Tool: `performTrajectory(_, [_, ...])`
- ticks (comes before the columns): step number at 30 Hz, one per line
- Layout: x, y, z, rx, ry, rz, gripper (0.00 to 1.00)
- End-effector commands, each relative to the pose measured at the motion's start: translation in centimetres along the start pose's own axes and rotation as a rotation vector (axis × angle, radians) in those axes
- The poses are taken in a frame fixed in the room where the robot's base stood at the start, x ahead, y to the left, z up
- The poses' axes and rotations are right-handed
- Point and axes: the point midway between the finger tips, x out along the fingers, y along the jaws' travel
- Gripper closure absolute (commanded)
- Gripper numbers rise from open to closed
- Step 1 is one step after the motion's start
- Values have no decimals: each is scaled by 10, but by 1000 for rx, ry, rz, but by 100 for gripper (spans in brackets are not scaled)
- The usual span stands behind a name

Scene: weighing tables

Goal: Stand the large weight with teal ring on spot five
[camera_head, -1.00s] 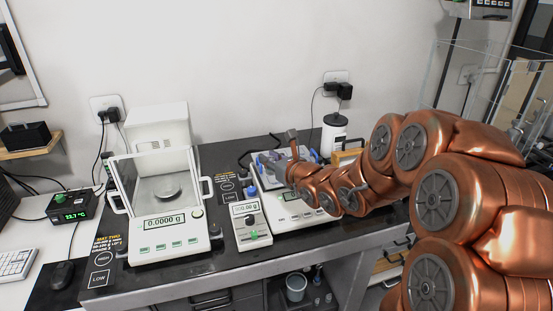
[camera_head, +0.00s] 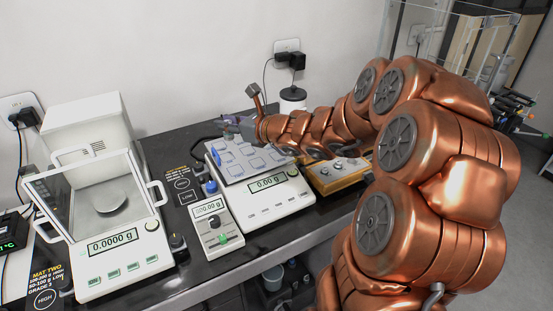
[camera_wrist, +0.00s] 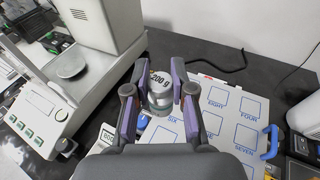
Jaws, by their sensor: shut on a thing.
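My gripper (camera_wrist: 159,90) is shut on the large weight (camera_wrist: 160,78), a silvery cylinder marked 200 g, with teal showing low on its side. The weight looks upright between the purple finger pads. The white board (camera_wrist: 213,84) with blue-outlined squares lies below and to the right; SIX, EIGHT, FOUR and SEVEN are legible, and I cannot make out spot five. In the head view my gripper (camera_head: 240,123) is above the far edge of the board (camera_head: 231,178), and the weight is not distinguishable there. I cannot tell the gap between weight and board.
The board lies on a balance (camera_head: 262,205) reading 0.00 g. A glass-shielded balance (camera_head: 120,262) stands left, with a small meter (camera_head: 213,222) between them. A yellow-framed device (camera_head: 340,177) sits right under my arm. A white container (camera_head: 293,100) stands behind.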

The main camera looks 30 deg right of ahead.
Motion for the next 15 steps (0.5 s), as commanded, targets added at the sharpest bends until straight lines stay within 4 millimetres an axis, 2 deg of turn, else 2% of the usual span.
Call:
performTrajectory(1, [-12,-8,-5,-3,-1,1,100])
performTrajectory(6, [-48,-18,-17,-8,-2,33,100])
performTrajectory(15, [-118,-26,-52,-17,-5,85,100])
